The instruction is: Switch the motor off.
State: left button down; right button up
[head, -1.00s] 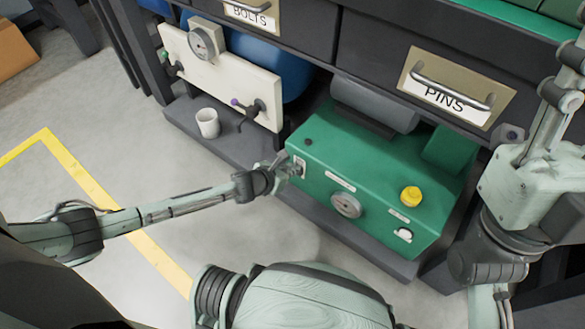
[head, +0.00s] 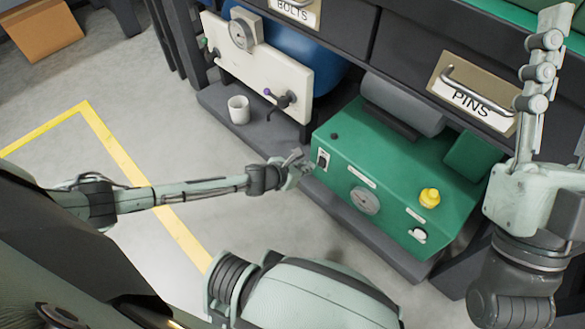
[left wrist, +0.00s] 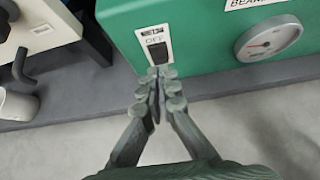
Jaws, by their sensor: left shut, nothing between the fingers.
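The green motor unit (head: 390,180) sits on a low dark shelf. A white plate with a black rocker switch (left wrist: 158,52) is at the left end of its front, and the plate also shows in the head view (head: 323,159). The word OFF is printed above the rocker; I cannot tell which way the rocker is tipped. My left gripper (left wrist: 159,76) is shut and empty, its fingertips just below and in front of the switch, seemingly apart from it; it also shows in the head view (head: 303,163). My right gripper (head: 541,70) is raised at the right, away from the switch.
The unit also carries a gauge (head: 365,200), a yellow knob (head: 429,198) and a white control (head: 418,235). A white panel (head: 255,65) with valves and a white mug (head: 238,110) stand to the left. Drawers overhang the unit. The floor in front is clear.

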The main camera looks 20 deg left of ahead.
pick_arm(q)
jog(key=s+a+r+p, duration=0.2)
jog(key=s+r+p, duration=0.1)
jog(key=s+r, duration=0.2)
notch_tip(320, 180, up, 3)
jog(key=shift+s+f, duration=0.2)
jog(key=shift+s, duration=0.05)
pick_arm(e)
jog(key=w+a+f+g+h, duration=0.1)
jog(key=w+a+f+g, duration=0.1)
jog(key=w+f+g, duration=0.2)
notch_tip(320, 180, down, 4)
jog(key=shift+w+r+g, duration=0.2)
jog(key=shift+w+g, duration=0.05)
jog(key=shift+g, duration=0.95)
jog(key=shift+a, duration=0.1)
